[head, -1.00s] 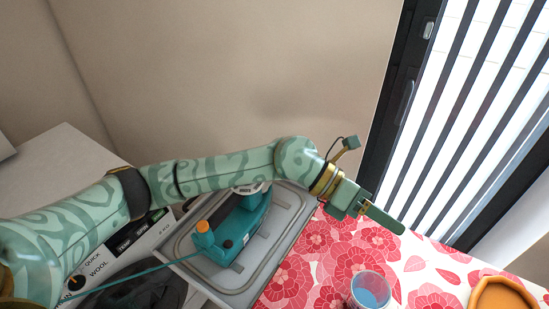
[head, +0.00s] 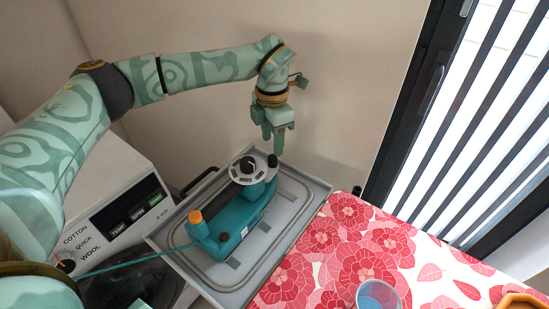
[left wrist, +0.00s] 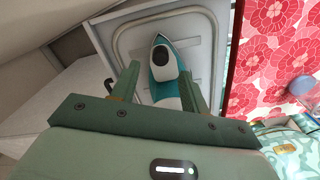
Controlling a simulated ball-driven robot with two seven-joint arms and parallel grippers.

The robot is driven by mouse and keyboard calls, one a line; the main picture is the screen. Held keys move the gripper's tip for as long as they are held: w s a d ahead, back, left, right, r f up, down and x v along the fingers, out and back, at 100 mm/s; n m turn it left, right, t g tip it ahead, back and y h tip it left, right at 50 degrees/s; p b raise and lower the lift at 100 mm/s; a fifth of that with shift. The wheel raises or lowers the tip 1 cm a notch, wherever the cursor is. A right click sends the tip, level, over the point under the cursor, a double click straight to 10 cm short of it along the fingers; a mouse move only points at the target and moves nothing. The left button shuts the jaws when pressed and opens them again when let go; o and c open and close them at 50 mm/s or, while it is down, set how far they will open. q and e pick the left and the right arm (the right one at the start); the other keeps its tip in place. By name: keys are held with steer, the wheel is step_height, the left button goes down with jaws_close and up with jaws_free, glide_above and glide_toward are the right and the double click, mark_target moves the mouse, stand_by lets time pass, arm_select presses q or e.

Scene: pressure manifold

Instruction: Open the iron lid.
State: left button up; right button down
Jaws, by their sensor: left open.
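A teal iron (head: 240,217) with a pale grey top plate, a round black knob (head: 248,165) and an orange cap (head: 195,217) sits in a grey tray (head: 312,186). I cannot tell which part is the lid. My left gripper (head: 274,146) points down, open and empty, above the far end of the iron. In the left wrist view the iron (left wrist: 164,66) shows beyond and between the open fingers (left wrist: 160,74), its pointed end and a dark round part visible. The iron's near part is hidden by the gripper body. My right gripper is not in view.
The tray lies beside a white appliance (head: 150,170) with labelled buttons. A red floral cloth (head: 340,245) lies to the right, with a blue cup (head: 378,297) and an orange dish (head: 520,303). A teal cable (head: 135,262) runs left from the iron. The wall is behind.

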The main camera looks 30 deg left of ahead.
mark_target(272, 157)
arm_select(q)
step_height(272, 157, down, 6)
steer(key=shift+r+b, duration=0.15)
steer(key=shift+b, duration=0.6)
jaws_close()
